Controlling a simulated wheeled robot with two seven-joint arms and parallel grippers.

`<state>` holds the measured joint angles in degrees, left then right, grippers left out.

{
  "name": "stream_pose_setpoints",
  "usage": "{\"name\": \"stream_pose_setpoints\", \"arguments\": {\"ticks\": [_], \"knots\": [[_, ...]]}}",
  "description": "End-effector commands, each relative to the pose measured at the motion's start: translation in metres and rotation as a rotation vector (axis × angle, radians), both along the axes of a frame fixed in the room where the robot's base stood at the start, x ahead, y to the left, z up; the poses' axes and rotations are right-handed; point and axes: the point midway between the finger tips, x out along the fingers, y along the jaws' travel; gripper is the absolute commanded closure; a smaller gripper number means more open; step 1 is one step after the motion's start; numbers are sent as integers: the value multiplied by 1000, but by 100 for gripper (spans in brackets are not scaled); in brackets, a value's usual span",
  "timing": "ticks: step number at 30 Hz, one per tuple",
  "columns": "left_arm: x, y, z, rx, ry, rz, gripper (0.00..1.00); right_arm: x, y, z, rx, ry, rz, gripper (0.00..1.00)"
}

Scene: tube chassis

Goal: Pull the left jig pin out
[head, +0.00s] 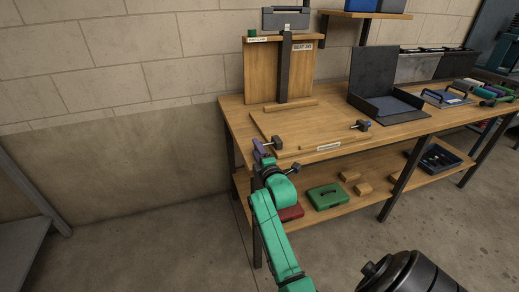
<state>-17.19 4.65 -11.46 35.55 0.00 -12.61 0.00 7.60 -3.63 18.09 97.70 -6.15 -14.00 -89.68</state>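A flat wooden jig board (330,128) lies on the front left of the bench top. A dark pin-like piece (277,143) shows at its left front corner, small and partly crowded by my gripper. A similar dark piece with a bluish knob (361,125) is at the board's right side.
The wooden bench (410,128) has an upright wooden panel (262,75) behind the board and an open dark case (372,82) to the right. A green box (327,196) and wooden blocks lie on the lower shelf. The floor left of the bench is clear.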

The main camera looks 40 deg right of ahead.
Motion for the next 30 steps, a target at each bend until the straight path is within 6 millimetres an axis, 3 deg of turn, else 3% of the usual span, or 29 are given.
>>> {"name": "stream_pose_setpoints", "arguments": {"ticks": [11, 30], "knots": [[0, 0, 1, 0, 0, 0, 50, -10, 2, 1, -4, -1, -2, 54], [0, -1, -2, -2, 0, 1, 50, -129, 45, 0, -2, 2, -1, 54]]}}
